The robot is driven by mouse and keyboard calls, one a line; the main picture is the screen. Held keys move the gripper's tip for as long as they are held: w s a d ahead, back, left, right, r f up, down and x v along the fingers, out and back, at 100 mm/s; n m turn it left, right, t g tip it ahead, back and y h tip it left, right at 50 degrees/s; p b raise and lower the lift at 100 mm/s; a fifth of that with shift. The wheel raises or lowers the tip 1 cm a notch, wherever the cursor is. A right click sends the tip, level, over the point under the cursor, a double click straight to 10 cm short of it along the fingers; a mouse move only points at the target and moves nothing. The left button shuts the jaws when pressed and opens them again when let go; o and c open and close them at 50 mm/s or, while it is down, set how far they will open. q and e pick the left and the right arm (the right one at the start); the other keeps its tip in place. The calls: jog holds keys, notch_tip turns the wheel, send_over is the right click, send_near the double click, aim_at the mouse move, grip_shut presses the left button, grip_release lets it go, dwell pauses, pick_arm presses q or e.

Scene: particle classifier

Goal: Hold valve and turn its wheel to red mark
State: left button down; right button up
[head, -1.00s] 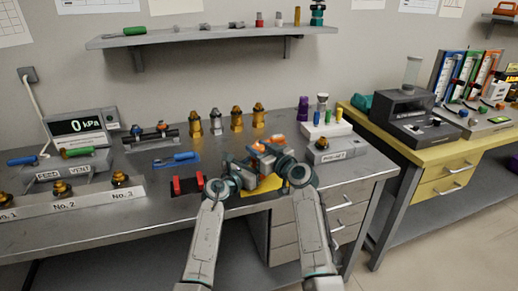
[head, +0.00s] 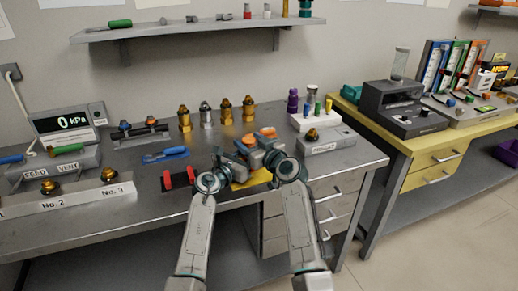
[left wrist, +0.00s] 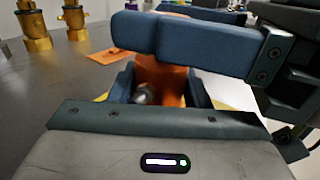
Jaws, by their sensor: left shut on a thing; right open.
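The valve is an orange part (left wrist: 160,80) between my left gripper's blue fingers (left wrist: 162,90) in the left wrist view, with a small grey metal piece beside it. My left gripper (head: 240,154) is shut on it above the bench. In the head view orange also shows at the wheel (head: 266,132), beside my right gripper (head: 270,146). The right gripper is open, close against the left one. Its thick blue fingers cross the upper left wrist view (left wrist: 200,42) and hide much of the valve. I cannot make out the red mark or whether the right fingers touch the wheel.
A yellow pad (head: 252,179) lies under the grippers. A red stand (head: 166,181) and a blue-handled tool (head: 166,154) are to the left. Several brass and silver fittings (head: 226,111) stand behind. A white rack (head: 316,122) and a grey box (head: 325,141) stand right. The gauge (head: 72,123) reads 0 kPa.

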jog(key=v, duration=1.1)
jog(key=shift+s, duration=0.15)
jog(key=shift+d, duration=0.2)
jog(key=w+a+n+g+y, duration=0.1)
jog(key=w+a, duration=0.1)
jog(key=w, duration=0.1)
jog(key=w+a+n+g+y, duration=0.1)
jog(key=w+a, duration=0.1)
jog(key=w, duration=0.1)
jog(key=w+a+n+g+y, duration=0.1)
jog(key=w+a+g+y, duration=0.1)
jog(key=w+a, duration=0.1)
jog(key=shift+w+n, duration=0.3)
jog(key=shift+w, duration=0.3)
jog(key=shift+f, duration=0.1)
jog(key=c, duration=1)
